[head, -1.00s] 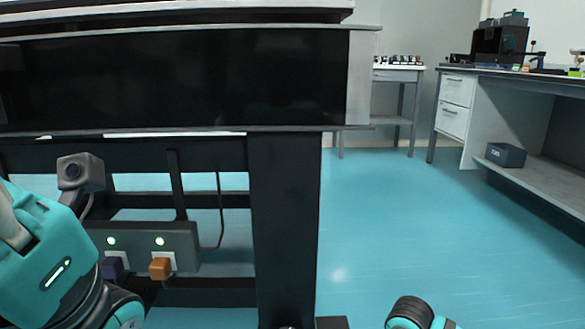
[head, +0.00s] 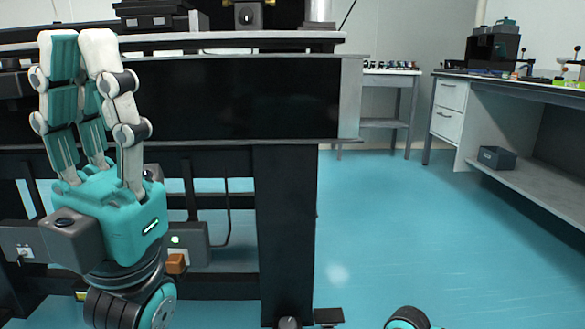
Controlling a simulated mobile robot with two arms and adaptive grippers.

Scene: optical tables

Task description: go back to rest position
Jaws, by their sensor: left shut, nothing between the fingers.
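My left gripper (head: 80,45) stands upright at the left of the head view, its teal and white fingers pointing up. The fingers are close together with nothing held between them. It is in front of the dark optical table (head: 230,98) and hides part of its left side. A small teal and black part of my right arm shows at the bottom edge. The right gripper itself is not in view.
A power box with a green light and an orange plug (head: 176,263) is under the optical table. A grey desk (head: 500,82) with drawers and a dark bin (head: 497,158) on its shelf stands at the right. A small table (head: 385,123) is at the back. The teal floor (head: 400,230) between is clear.

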